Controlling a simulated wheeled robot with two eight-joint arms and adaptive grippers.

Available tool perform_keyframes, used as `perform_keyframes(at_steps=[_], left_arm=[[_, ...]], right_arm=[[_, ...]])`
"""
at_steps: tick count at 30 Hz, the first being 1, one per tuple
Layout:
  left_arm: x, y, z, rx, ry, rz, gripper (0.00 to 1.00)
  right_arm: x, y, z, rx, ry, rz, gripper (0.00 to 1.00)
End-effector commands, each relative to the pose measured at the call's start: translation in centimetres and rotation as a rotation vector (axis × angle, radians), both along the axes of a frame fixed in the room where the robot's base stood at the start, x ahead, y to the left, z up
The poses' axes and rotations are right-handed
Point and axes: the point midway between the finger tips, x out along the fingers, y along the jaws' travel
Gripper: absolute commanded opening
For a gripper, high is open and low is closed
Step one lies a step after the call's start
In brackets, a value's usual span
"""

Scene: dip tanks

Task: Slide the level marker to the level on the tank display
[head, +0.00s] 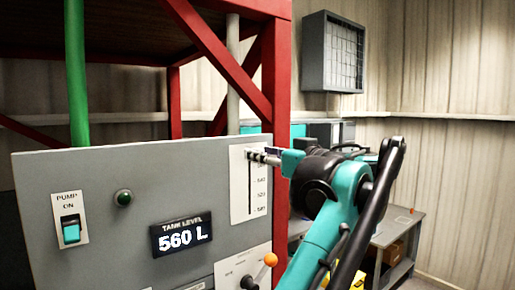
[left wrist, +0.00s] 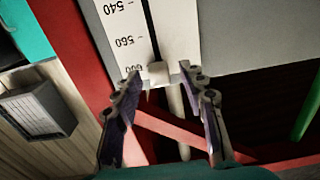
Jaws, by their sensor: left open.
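The tank display (head: 181,234) reads 560 L. The white level scale (head: 237,205) stands upright on the grey panel, with a dark vertical slot; it also shows in the left wrist view (left wrist: 116,25), where 540 and 560 are legible. The level marker is a small white block (left wrist: 158,73) on the slot, near the label beyond 560, which is partly hidden and unclear. My left gripper (head: 262,156) is at the upper part of the scale. In the left wrist view its open fingers (left wrist: 160,74) stand on either side of the marker. Contact cannot be told.
The grey panel (head: 110,260) also carries a pump switch (head: 71,230), a green lamp (head: 124,197) and an orange-knobbed lever (head: 270,260). A red frame post (head: 281,90) stands just behind the scale. A green pipe (head: 77,80) rises at the left.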

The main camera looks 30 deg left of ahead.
Motion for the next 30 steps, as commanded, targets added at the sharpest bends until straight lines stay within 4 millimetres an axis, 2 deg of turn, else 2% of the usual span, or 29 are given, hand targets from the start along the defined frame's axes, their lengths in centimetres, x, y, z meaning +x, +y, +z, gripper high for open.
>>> perform_keyframes(at_steps=[3,6,14,15,19,20,26,30], left_arm=[[0.5,1.4,0.1,0.000,0.001,0.003,0.41],[0.8,2.0,0.0,-0.001,0.001,0.000,0.41],[0.9,2.2,0.0,-0.001,0.001,-0.001,0.41],[0.9,2.2,0.0,-0.001,0.001,-0.001,0.39],[0.9,2.2,0.0,-0.001,0.001,-0.001,0.04],[0.9,2.2,0.0,-0.001,0.001,-0.001,0.00],[0.9,2.2,-0.3,-0.001,0.001,0.000,0.00],[0.9,2.2,-2.2,-0.001,0.001,0.000,0.00]], right_arm=[[0.0,0.0,0.5,0.000,0.000,0.000,0.40],[0.0,0.0,0.6,0.000,0.000,0.000,0.40],[0.0,0.0,0.6,0.000,0.000,0.000,0.40],[0.0,0.0,0.6,0.000,0.000,0.000,0.40],[0.0,0.0,0.6,0.000,0.000,0.000,0.40],[0.0,0.0,0.6,0.000,0.000,0.000,0.40],[0.0,0.0,0.4,0.000,0.000,0.000,0.40],[0.0,0.0,-0.8,0.000,0.000,0.000,0.40]])
